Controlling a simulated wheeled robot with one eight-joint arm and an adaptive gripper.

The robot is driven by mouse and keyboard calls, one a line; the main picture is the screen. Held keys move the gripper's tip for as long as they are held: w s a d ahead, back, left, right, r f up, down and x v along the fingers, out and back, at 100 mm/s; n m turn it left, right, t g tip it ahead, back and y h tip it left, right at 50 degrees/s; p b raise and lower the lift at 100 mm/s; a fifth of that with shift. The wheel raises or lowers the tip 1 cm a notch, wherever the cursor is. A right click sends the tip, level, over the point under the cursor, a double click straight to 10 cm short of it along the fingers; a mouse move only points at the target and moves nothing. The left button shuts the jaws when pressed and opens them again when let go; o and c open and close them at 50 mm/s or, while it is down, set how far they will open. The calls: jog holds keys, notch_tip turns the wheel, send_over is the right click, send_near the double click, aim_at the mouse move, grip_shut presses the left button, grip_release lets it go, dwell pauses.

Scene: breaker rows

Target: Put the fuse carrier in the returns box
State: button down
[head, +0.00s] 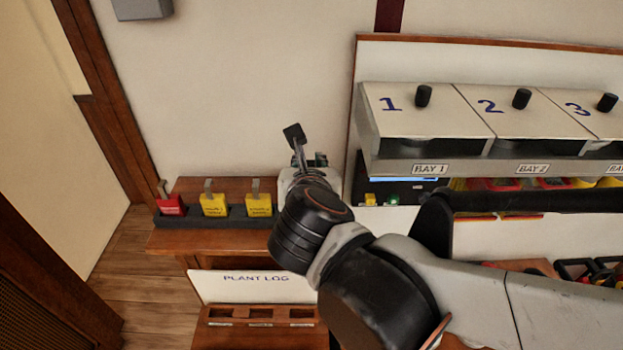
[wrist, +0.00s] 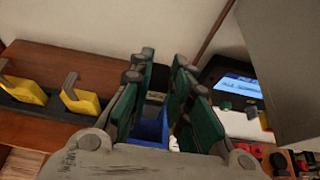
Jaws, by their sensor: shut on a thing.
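My gripper (wrist: 162,78) has green-padded fingers and stands above the wooden shelf. In the head view my gripper (head: 316,160) is mostly hidden behind my own wrist. It is shut on the fuse carrier, of which little can be told; a dark piece with a pale mark (wrist: 155,97) shows between the fingers. A blue box (wrist: 150,130), which looks like the returns box, shows below and between the fingers in the wrist view. Its inside is mostly hidden by the fingers. In the head view my arm covers that spot.
A black rack with a red padlock (head: 170,204) and yellow padlocks (head: 214,204) stands on the wooden shelf (head: 190,241), left of my gripper. A panel with numbered bay covers (head: 430,112) juts out at right. A lit display (wrist: 238,84) is close to my gripper's right.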

jog(key=shift+f+b, duration=0.65)
jog(key=shift+f, duration=2.7)
jog(key=shift+f, duration=0.2)
jog(key=c, duration=1.5)
grip_release()
jog(key=shift+r, duration=0.2)
jog(key=shift+s+r, duration=0.1)
jog(key=shift+s, duration=0.05)
jog(key=p+v, duration=0.2)
jog(key=v, duration=0.9)
jog(key=shift+s+r, duration=0.2)
jog(key=shift+s, duration=0.1)
